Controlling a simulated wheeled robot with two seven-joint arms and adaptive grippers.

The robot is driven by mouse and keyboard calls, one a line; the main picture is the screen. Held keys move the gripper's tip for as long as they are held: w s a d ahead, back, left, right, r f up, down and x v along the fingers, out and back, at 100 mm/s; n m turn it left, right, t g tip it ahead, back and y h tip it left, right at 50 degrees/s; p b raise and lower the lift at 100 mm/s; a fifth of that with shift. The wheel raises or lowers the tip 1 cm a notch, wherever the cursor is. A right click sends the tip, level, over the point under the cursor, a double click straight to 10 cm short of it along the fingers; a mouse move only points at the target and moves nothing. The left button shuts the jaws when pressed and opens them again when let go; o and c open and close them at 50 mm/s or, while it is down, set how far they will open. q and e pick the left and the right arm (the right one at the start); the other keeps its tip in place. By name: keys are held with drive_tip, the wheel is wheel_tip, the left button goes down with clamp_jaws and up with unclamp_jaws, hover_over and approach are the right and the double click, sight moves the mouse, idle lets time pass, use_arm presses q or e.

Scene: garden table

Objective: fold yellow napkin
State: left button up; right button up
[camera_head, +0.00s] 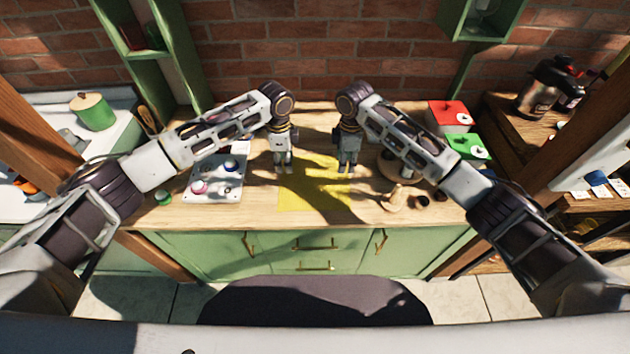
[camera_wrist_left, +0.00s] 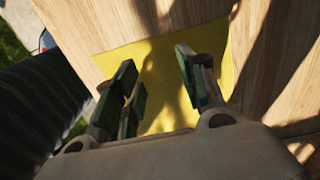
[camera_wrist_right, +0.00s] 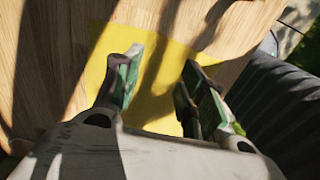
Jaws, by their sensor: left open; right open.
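The yellow napkin (camera_head: 300,197) lies flat and spread out on the wooden table, in the middle, partly under arm shadows. It also shows in the left wrist view (camera_wrist_left: 160,70) and in the right wrist view (camera_wrist_right: 155,105). My left gripper (camera_head: 284,170) is open and empty at the napkin's back left part. My right gripper (camera_head: 347,172) is open and empty at its back right part. Both point down, with the napkin beyond their fingers in the wrist views. I cannot tell whether the fingertips touch the cloth.
A grey tray (camera_head: 214,194) with several small colored items stands left of the napkin. A wooden pestle-like piece (camera_head: 397,199) and small dark cups lie to the right. A red box (camera_head: 449,114) and a green box (camera_head: 466,147) stand at the back right. The table in front of the napkin is narrow.

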sight(287, 182)
use_arm(q)
drive_tip(key=shift+w+f, duration=0.15)
drive_tip(key=shift+f, duration=0.45)
use_arm(e)
drive_tip(key=shift+w+f, duration=0.1)
drive_tip(key=shift+f, duration=0.55)
use_arm(q)
drive_tip(key=shift+f, duration=0.7)
use_arm(e)
drive_tip(key=shift+f, duration=0.65)
use_arm(q)
drive_tip(key=shift+f, duration=2.75)
use_arm(e)
drive_tip(key=shift+f, duration=2.75)
use_arm(q)
drive_tip(key=shift+f, duration=0.2)
use_arm(e)
drive_tip(key=shift+f, duration=0.2)
use_arm(q)
drive_tip(key=shift+c, duration=0.3)
use_arm(e)
drive_tip(key=shift+c, duration=0.3)
